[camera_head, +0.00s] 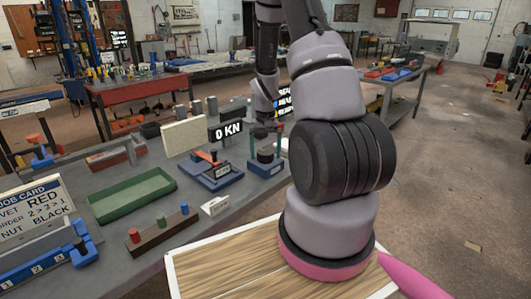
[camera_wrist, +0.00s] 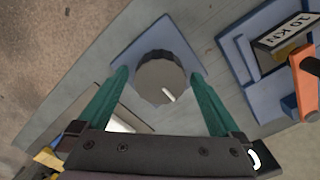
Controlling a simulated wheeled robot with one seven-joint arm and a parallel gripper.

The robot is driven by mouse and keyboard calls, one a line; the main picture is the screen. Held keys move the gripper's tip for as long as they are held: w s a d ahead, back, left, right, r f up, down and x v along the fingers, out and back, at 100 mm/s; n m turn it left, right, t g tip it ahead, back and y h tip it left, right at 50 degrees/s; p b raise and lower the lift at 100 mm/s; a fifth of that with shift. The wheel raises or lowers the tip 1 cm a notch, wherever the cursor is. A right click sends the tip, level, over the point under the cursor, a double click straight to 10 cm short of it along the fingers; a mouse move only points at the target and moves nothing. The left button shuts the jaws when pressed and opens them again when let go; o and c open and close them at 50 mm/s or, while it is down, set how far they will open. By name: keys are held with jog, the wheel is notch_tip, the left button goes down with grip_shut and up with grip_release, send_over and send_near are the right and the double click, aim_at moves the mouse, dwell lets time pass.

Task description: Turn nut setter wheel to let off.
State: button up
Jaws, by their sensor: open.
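A dark, ridged wheel (camera_wrist: 160,80) with a white mark on its top sits on a blue base (camera_wrist: 180,36) in the wrist view. I take it for the nut setter wheel. In the head view, the dark wheel (camera_head: 265,156) stands on its blue block (camera_head: 266,169) on the bench. My gripper (camera_wrist: 160,76) is open, with one green finger on each side of the wheel. A gap shows beside each finger, and I cannot tell whether either touches.
A blue fixture with an orange lever (camera_head: 212,157) stands close to the left of the wheel. A green tray (camera_head: 131,195) and a peg rack (camera_head: 160,231) lie further left.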

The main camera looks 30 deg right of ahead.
notch_tip(320, 180, up, 11)
jog(key=shift+f, duration=0.2)
jog(key=shift+r, duration=0.1)
dwell(0.5)
notch_tip(320, 180, up, 6)
jog(key=t, duration=0.1)
send_over(265, 151)
jog(key=s+a, duration=0.1)
jog(key=a, duration=0.1)
jog(key=s+a+r+t, duration=0.1)
jog(key=s+a+r, duration=0.1)
jog(key=r, duration=0.3)
jog(key=s+a+r+t, duration=0.1)
jog(key=s+a+r, duration=0.2)
jog(key=r, duration=0.2)
jog(key=s+a+r+t+y, duration=0.2)
jog(key=s+a+r+t, duration=0.2)
jog(key=s+r, duration=0.6)
jog(key=s+a, duration=0.2)
jog(key=s, duration=0.2)
jog(key=shift+a+n, duration=0.2)
jog(key=shift+n, duration=0.1)
jog(key=shift+w+r, duration=0.1)
jog(key=shift+c, duration=0.3)
